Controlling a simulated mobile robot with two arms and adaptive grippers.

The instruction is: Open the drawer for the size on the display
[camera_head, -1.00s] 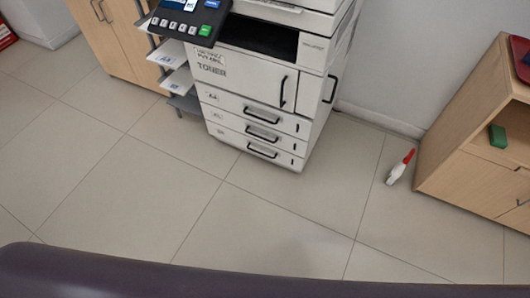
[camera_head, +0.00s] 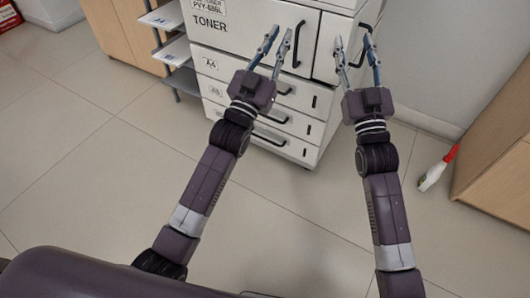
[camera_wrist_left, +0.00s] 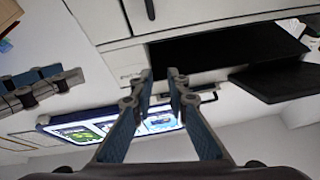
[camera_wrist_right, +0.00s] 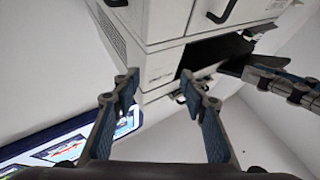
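The white printer has stacked drawers with black bar handles. The top drawer (camera_head: 225,68) reads A4, and the drawer below it (camera_head: 236,98) reads A5. The lowest drawer (camera_head: 292,149) has its label hidden by my left arm. All look shut. The display panel shows in the left wrist view (camera_wrist_left: 88,128) and right wrist view (camera_wrist_right: 75,150), its text unreadable. My left gripper (camera_head: 278,40) is open and empty, in front of the toner door (camera_head: 235,45). My right gripper (camera_head: 353,42) is open and empty, in front of the printer's right side.
A shelf rack with paper trays (camera_head: 172,50) stands left of the printer, beside a wooden cabinet (camera_head: 118,35). A red and white bottle (camera_head: 435,170) lies on the floor near a wooden cabinet (camera_head: 497,150) at right. The floor before the printer is clear.

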